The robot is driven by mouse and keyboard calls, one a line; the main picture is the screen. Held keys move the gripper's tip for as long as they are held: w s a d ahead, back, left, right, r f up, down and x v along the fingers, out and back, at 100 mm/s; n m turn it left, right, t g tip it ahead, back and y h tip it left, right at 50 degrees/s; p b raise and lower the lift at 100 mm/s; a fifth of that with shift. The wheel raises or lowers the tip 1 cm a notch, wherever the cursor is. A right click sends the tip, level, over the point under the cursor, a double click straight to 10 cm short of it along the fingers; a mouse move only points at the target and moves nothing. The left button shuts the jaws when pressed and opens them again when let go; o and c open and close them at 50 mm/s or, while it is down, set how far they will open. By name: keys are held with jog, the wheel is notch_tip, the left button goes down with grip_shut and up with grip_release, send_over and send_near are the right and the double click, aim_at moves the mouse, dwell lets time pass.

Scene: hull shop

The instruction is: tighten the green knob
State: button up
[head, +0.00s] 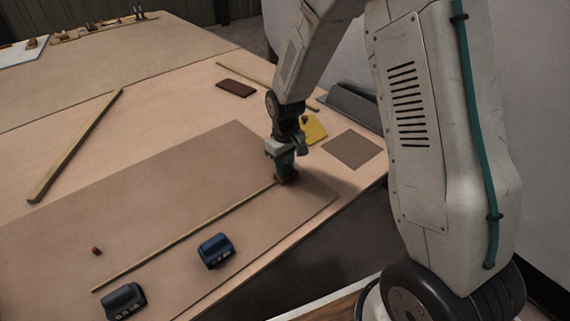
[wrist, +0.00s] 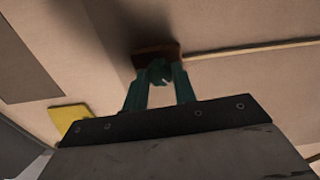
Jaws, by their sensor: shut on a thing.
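My gripper (head: 283,166) points down at the right end of a long thin wooden strip (head: 190,233) on the large brown panel. In the wrist view, the two green fingers of my gripper (wrist: 158,74) close in on a small dark green knob (wrist: 158,66). The knob sits at a reddish-brown block (wrist: 156,50), which also shows in the head view (head: 288,179) under the fingertips. My gripper is shut on the knob. The fingers hide most of it, and its turn angle cannot be told. The strip (wrist: 250,48) runs off from the block.
A yellow piece (head: 313,129) lies just behind my gripper, near a brown square (head: 353,150). A wooden bar (head: 75,145) lies at left. The middle panel is mostly clear.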

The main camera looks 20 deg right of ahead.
aim_at(285, 167)
jog(key=m, duration=0.6)
jog(key=shift+m, duration=0.3)
jog(key=m, duration=0.6)
dwell(0.4)
jog(key=o, duration=1)
jog(key=shift+r, duration=0.1)
notch_tip(285, 167, up, 8)
jog(key=shift+f, duration=0.15)
